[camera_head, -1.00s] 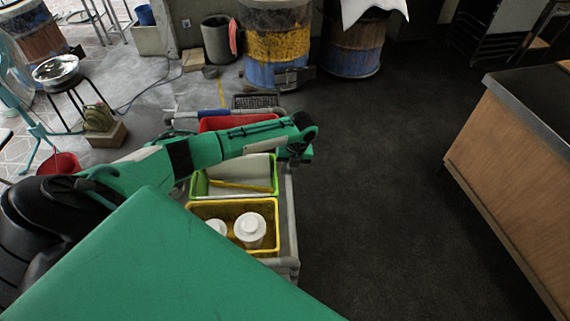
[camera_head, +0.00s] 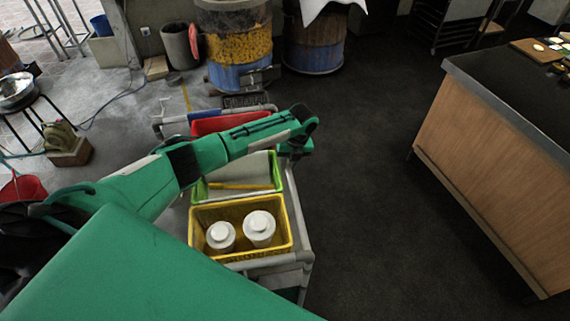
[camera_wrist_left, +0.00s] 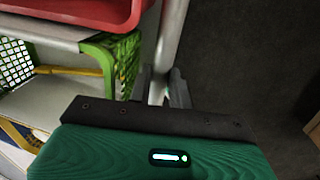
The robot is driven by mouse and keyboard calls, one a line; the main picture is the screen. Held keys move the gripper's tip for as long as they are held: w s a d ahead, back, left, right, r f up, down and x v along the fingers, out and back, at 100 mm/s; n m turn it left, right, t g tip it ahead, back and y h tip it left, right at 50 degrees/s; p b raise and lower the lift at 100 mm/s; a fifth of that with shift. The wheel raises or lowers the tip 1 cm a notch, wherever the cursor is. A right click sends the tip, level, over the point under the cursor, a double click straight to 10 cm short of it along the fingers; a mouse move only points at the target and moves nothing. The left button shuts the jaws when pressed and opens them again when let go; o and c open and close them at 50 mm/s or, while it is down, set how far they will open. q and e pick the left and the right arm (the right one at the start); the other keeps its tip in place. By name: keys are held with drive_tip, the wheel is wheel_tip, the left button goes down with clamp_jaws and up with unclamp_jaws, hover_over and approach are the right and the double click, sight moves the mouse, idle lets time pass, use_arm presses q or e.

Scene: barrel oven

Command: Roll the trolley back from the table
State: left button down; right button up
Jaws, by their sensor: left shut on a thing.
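The trolley (camera_head: 304,230) is a grey-framed cart carrying a red bin, a green basket (camera_head: 203,190) and a yellow basket (camera_head: 291,236) with two white lidded containers. The table (camera_head: 500,175), with wooden sides and a dark top, stands to the right, with a wide strip of bare floor between it and the trolley. My left arm reaches across the trolley. My left gripper (camera_head: 297,150) is at its right side; in the left wrist view the gripper (camera_wrist_left: 160,90) is shut on the grey side rail (camera_wrist_left: 171,40). My right gripper is not in view.
A yellow-and-blue barrel (camera_head: 238,55) and a rusty blue barrel (camera_head: 314,45) stand behind the trolley. A stool with a metal bowl (camera_head: 17,92) and a red bucket (camera_head: 22,188) are at the left. Dark floor is clear between trolley and table.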

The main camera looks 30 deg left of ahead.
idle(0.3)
use_arm(q)
drive_tip(key=c, duration=1.3)
unclamp_jaws()
wheel_tip(320, 180, up, 14)
drive_tip(key=w+d+b, duration=0.1)
drive_tip(key=d+b, duration=0.1)
drive_tip(key=b, duration=0.1)
drive_tip(key=shift+w+f, duration=0.2)
drive_tip(key=shift+w, duration=0.1)
